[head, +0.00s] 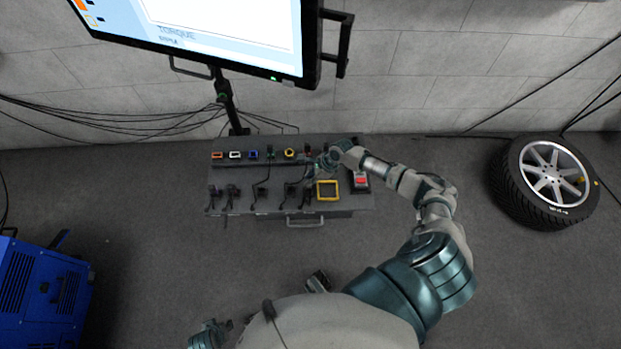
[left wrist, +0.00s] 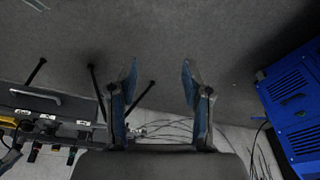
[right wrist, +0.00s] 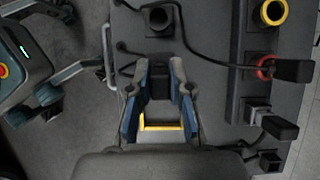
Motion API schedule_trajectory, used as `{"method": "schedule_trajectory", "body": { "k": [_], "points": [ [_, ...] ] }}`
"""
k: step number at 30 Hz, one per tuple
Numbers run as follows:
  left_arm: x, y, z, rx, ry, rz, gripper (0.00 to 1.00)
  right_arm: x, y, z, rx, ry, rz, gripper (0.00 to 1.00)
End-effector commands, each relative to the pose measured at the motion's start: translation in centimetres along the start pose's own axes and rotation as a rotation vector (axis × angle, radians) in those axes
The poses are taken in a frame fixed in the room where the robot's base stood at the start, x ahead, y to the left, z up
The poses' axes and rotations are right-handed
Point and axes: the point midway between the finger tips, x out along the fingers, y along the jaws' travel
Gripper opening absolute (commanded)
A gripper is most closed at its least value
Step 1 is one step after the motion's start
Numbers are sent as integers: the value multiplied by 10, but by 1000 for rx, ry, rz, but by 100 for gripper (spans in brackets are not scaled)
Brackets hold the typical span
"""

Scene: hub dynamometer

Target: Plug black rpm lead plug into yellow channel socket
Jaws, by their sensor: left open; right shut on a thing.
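The hub panel carries a row of coloured sockets along its back. The yellow socket (head: 289,152) shows as an open ring with nothing in it; it is also at the top right of the right wrist view (right wrist: 272,12). My right gripper (head: 325,162) is over the right half of the panel. In the right wrist view its fingers (right wrist: 160,64) are closed around a dark plug (right wrist: 160,84), apart from the yellow socket. The fingers partly hide the plug, and its lead is hard to trace. My left gripper (left wrist: 160,62) is open and empty, away from the panel.
A red-ringed socket (right wrist: 264,68) beside the yellow one holds a black plug (right wrist: 295,71). Several plugs and leads stand along the panel's front. A yellow square frame (head: 328,198) and red switch (head: 361,181) are at right. A monitor (head: 220,30) overhangs behind; a wheel (head: 548,180) stands right.

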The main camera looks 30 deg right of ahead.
Motion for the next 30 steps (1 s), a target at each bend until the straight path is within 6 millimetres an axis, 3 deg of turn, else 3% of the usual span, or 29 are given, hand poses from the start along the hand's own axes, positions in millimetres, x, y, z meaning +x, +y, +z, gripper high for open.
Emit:
{"method": "schedule_trajectory", "body": {
  "k": [30],
  "points": [
    [43,-1,13,8,-14,-2,49,-13,0,8,-1,-1,-1,0]
  ]
}}
